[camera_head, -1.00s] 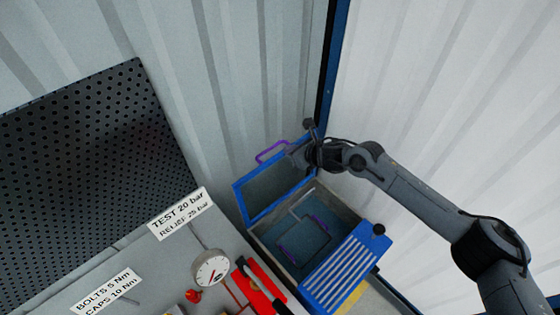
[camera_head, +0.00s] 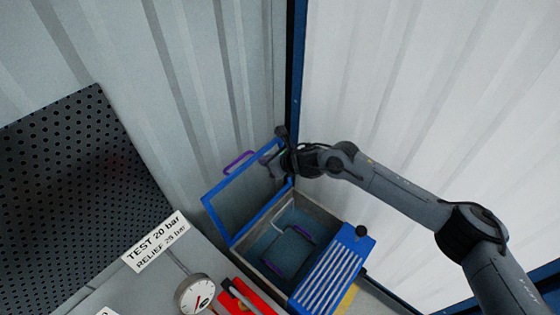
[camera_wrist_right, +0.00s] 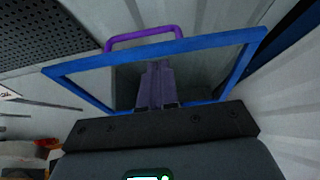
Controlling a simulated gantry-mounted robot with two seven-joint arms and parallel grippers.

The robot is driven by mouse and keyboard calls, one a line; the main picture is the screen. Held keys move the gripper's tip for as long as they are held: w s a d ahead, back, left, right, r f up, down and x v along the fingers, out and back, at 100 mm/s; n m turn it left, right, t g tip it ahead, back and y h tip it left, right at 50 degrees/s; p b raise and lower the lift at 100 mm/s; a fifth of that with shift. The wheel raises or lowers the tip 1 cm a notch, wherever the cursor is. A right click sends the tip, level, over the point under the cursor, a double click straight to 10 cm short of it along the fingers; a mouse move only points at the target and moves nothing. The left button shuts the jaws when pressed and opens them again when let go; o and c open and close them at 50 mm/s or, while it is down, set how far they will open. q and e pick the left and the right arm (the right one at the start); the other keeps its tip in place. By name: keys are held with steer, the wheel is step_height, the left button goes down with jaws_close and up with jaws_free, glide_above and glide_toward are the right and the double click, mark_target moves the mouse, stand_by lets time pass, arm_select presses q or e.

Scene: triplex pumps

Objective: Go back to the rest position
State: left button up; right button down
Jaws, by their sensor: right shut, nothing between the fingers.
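My right gripper (camera_head: 268,160) is in front of the upper right part of a raised, blue-framed lid (camera_head: 215,217). In the right wrist view the two fingers (camera_wrist_right: 157,72) are together, with nothing between them. The lid's blue frame (camera_wrist_right: 100,62) surrounds them in that picture, and its purple handle (camera_wrist_right: 143,37) lies beyond the tips. I cannot tell whether the fingers touch the lid. My left gripper is out of view.
Below the lid is an open basin (camera_head: 258,245) with a purple-handled basket (camera_head: 290,258) inside. A blue slatted panel (camera_head: 325,275) with a black knob (camera_head: 361,231) covers its right side. A gauge (camera_head: 195,294) and signs are at lower left. Corrugated walls (camera_head: 400,80) stand close behind.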

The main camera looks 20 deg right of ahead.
steer(key=b+v, duration=0.1)
steer(key=v, duration=0.8)
steer(key=s+a+f+m+t, duration=0.1)
steer(key=s+a+f+m, duration=0.6)
steer(key=s+a+m, duration=0.6)
steer(key=s+d+f+m+g+h, duration=0.3)
steer(key=s+d+f+m, duration=0.3)
steer(key=s+d+m, duration=0.5)
steer(key=s+d+f+m+g+h, duration=0.3)
steer(key=s+d+f+m, duration=0.35)
steer(key=s+m, duration=0.85)
step_height(320, 180, up, 16)
steer(key=d+m+p, duration=0.1)
steer(key=m+p, duration=0.1)
steer(key=p, duration=1.2)
steer(key=shift+w+d, duration=0.4)
